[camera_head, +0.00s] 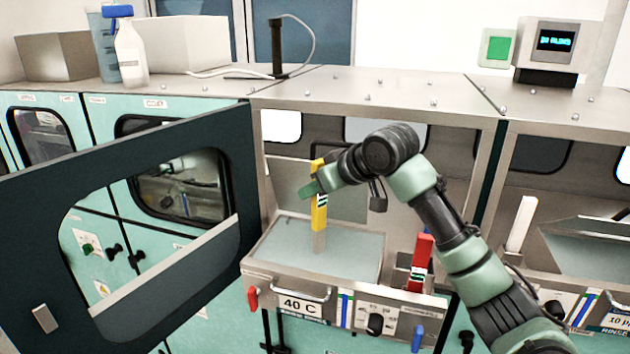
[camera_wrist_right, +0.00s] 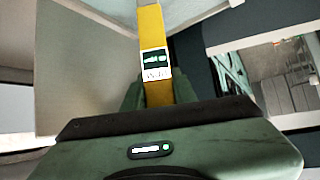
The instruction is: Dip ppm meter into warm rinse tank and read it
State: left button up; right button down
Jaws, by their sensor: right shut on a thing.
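The yellow ppm meter (camera_head: 319,216) is upright over the warm rinse tank (camera_head: 262,268), which is labelled 40 C. Its grey lower end overlaps the pale water and seems to dip into it; how deep I cannot tell. My right gripper (camera_head: 316,187) is shut on the meter's upper part. In the right wrist view the meter (camera_wrist_right: 151,22) runs between the fingers of my right gripper (camera_wrist_right: 158,92). Its small dark display faces that camera, with green digits too blurred to read. My left gripper is out of view.
A dark windowed door (camera_head: 215,130) stands open on the left. A red meter (camera_head: 421,250) stands at the tank's right front. A white stick (camera_head: 521,224) stands at the bay on the right. Bottles (camera_head: 130,55) and a display box (camera_head: 556,42) are on the steel top.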

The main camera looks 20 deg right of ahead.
aim_at(315, 161)
jog(key=shift+f+b, duration=1.35)
jog(key=shift+f, duration=2.65)
notch_tip(315, 161, up, 4)
jog(key=p, duration=0.3)
jog(key=shift+f, duration=0.25)
jog(key=shift+r+p, duration=0.65)
jog(key=shift+r, duration=0.55)
notch_tip(315, 161, up, 9)
jog(key=shift+f, duration=0.25)
